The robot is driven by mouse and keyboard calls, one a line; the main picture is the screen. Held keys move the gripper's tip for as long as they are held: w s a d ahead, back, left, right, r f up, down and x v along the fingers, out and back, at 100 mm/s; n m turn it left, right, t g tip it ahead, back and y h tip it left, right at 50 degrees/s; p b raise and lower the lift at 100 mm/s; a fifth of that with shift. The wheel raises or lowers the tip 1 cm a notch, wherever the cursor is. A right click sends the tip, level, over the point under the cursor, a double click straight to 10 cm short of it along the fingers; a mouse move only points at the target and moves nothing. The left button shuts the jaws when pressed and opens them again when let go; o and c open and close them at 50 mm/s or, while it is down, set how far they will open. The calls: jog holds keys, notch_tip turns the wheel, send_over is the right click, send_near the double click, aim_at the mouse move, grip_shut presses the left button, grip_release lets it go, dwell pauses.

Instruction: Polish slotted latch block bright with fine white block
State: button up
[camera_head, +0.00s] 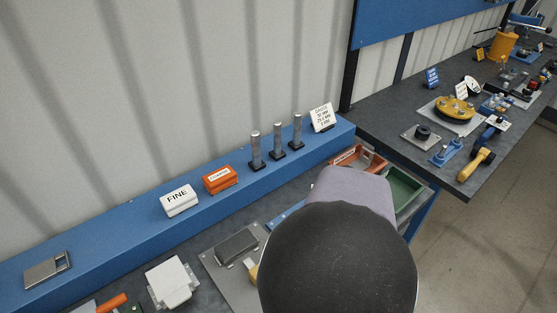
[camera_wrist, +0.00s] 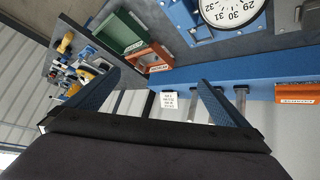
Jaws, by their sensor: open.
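The fine white block (camera_head: 179,201), marked FINE, rests on the blue ledge in the head view, left of an orange block. A flat silver block with a dark slot-like recess (camera_head: 48,268) lies at the ledge's left end; I cannot tell whether it is the slotted latch block. My gripper (camera_wrist: 158,80) is open in the wrist view, its two blue fingers spread wide with nothing between them. The fine block is not in the wrist view. In the head view my arm hides the gripper and part of the bench.
The orange block (camera_head: 222,179) and several upright metal pins (camera_head: 277,142) stand along the ledge, with a white gauge card (camera_head: 322,117). A red bin (camera_head: 366,160) and green bin (camera_head: 404,189) sit beyond my arm. A round dial (camera_wrist: 233,10) shows in the wrist view.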

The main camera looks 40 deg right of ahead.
jog(key=w+a+f+n+y+p, duration=0.1)
jog(key=w+a+n+y+p, duration=0.2)
jog(key=a, duration=0.7)
jog(key=w+a+f+n+y, duration=0.1)
jog(key=w+a+n+y, duration=0.3)
jog(key=a, duration=0.6)
jog(key=s+a+f+g+p, duration=0.1)
jog(key=s+a+g+p, duration=0.2)
jog(key=a, duration=0.7)
jog(key=n+t+b, duration=0.2)
jog(key=t+b, duration=0.1)
jog(key=b, duration=0.5)
send_over(178, 196)
jog(key=s, duration=0.3)
jog(key=f, duration=0.3)
jog(key=shift+w+y, duration=0.2)
jog(key=shift+y, duration=0.1)
jog(key=shift+p+x, duration=1.35)
jog(key=shift+x, duration=2.3)
jog(key=shift+s+f, duration=0.1)
jog(key=shift+s, duration=0.1)
